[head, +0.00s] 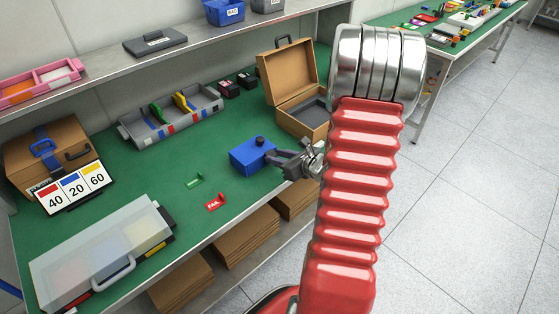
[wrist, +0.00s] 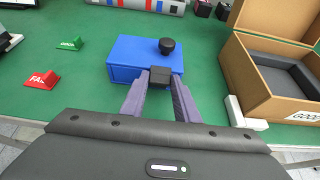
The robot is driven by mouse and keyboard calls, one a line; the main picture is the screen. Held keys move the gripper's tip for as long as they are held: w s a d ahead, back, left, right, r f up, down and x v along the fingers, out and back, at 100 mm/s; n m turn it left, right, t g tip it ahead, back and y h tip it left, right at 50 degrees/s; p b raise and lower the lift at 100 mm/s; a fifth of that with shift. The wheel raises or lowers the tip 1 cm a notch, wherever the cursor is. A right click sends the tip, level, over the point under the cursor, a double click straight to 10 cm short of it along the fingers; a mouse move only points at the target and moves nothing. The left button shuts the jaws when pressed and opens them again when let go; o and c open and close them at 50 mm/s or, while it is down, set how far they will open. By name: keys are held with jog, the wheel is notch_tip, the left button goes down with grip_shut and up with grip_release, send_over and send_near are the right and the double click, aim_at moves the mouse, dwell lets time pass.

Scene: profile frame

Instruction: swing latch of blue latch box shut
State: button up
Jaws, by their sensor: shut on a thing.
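The blue latch box (head: 248,157) sits on the green bench mat near its front edge; in the wrist view the box (wrist: 125,58) is at the middle top. A round black knob (wrist: 167,46) stands on its lid, near the right side. A small dark block, seemingly the latch (wrist: 160,79), is at the box's front face. My gripper (head: 278,157) reaches the box from the right in the head view. In the wrist view its two fingers (wrist: 160,73) are shut on the latch, one on each side. The latch's hinge and exact angle are hidden.
An open brown box (head: 303,118) marked GOOD stands just right of the blue box in the wrist view. A red FAIL marker (head: 216,202) and a green marker (head: 194,180) lie to the left. A grey tray (head: 135,133) stands behind. Mat around the markers is clear.

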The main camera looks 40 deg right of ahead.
jog(key=shift+w+r+g, duration=0.45)
jog(key=shift+w+g, duration=0.25)
jog(key=shift+g, duration=0.5)
jog(key=o, duration=1)
jog(key=shift+o, duration=0.2)
jog(key=v, duration=1.3)
jog(key=shift+s, duration=0.35)
jog(key=shift+r+n, duration=0.15)
jog(key=shift+n, duration=0.15)
